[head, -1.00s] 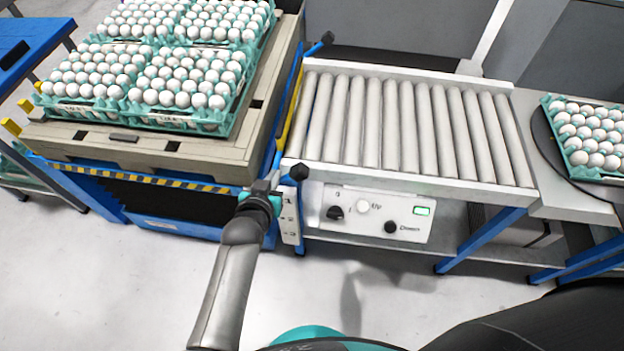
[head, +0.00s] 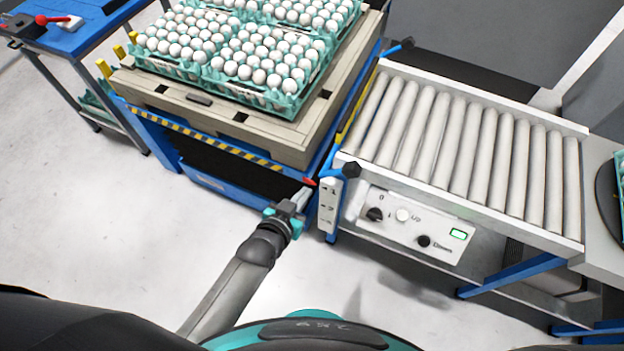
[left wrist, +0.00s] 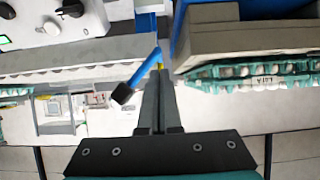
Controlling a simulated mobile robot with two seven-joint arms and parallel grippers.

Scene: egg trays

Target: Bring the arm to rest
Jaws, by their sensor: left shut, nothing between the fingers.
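My left gripper (head: 301,198) is in front of the gap between the egg pallet lift and the roller conveyor, close to the blue post with a white numbered panel (head: 328,205). Its fingers are together, with nothing between them. In the left wrist view the shut fingers (left wrist: 158,85) point up the picture, beside a blue lever with a black knob (left wrist: 122,93). My right gripper is not in view.
Teal trays of white eggs (head: 165,65) stand on a beige pallet (head: 240,125) at the upper left. The roller conveyor (head: 470,150) with its control panel (head: 418,220) is at right. A blue table (head: 85,30) stands at far left. Open floor lies at lower left.

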